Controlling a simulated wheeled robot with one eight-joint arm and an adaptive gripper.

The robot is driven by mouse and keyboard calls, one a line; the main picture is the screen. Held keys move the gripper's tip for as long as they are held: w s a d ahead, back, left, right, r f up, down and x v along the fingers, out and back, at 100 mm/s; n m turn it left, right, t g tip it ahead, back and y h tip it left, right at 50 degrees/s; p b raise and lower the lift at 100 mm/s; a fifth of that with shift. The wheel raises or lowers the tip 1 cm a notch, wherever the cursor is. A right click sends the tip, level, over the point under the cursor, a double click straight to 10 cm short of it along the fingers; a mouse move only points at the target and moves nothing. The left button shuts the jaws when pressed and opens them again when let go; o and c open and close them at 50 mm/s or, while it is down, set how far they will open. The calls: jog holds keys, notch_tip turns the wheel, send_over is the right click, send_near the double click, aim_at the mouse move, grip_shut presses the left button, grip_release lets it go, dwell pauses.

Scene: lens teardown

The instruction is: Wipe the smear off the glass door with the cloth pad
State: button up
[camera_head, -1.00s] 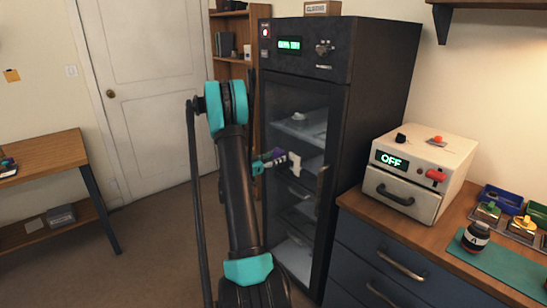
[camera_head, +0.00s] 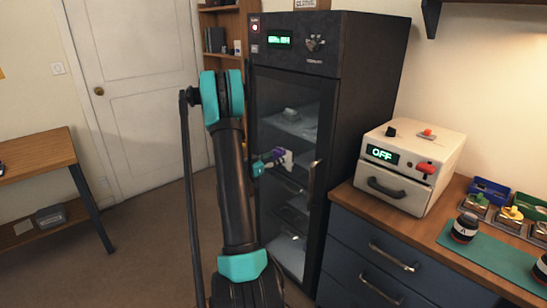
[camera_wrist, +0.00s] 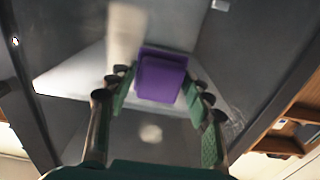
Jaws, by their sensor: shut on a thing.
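My gripper (camera_head: 268,160) is shut on the purple handle (camera_wrist: 162,75) of the cloth pad. The pad's pale face (camera_head: 288,158) points at the glass door (camera_head: 303,92) of the tall dark cabinet, near mid-height. I cannot tell if the pad touches the glass. In the wrist view the purple handle sits between the green fingers, and the pad's face is hidden behind it. A faint pale scribbled mark (camera_wrist: 236,118) shows at the right in the wrist view; I cannot tell if it is the smear. No smear is clear in the head view.
The door's upright handle (camera_head: 312,183) is right of the pad. A blue drawer unit (camera_head: 375,235) stands close at the right, bearing a white box oven (camera_head: 408,165) reading OFF. A wooden table (camera_head: 35,155) is at far left. Floor between is clear.

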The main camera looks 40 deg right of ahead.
aim_at(276, 157)
jog(key=shift+a, duration=0.1)
jog(key=shift+s+a, duration=0.15)
jog(key=shift+a, duration=1.3)
jog(key=shift+s+a, duration=0.15)
jog(key=shift+a, duration=1.25)
jog(key=shift+a, duration=0.1)
jog(key=a, duration=0.2)
jog(key=shift+s+a, duration=0.1)
jog(key=shift+a, duration=0.3)
